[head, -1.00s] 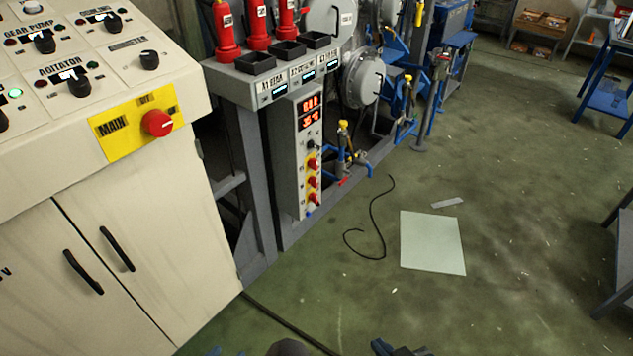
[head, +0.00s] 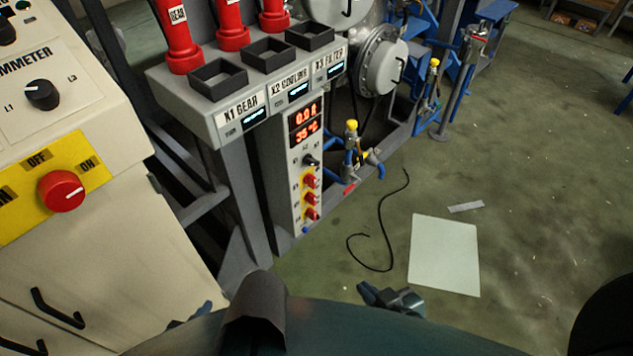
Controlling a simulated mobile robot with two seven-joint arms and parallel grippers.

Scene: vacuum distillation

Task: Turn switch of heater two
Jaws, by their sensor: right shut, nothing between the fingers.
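A narrow grey control box (head: 298,165) stands left of centre. It has red digital displays (head: 305,124), a black knob (head: 309,160) and several red switches (head: 311,198) on yellow plates. Its small labels are too blurred to tell which switch belongs to heater two. My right gripper (head: 391,299) is shut and empty at the bottom centre, in front of and below the box, apart from it. Only a small piece of my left gripper (head: 200,311) shows at the bottom left, beside the cream cabinet; my own body hides the rest.
The cream cabinet (head: 110,255) with a red main switch (head: 61,190) stands at left. A grey shelf (head: 205,120) with black trays and red plugs overhangs beside the box. Yellow-topped valves (head: 351,127) stand just right of it. A cable (head: 381,225) and a pale sheet (head: 444,255) lie on the open floor.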

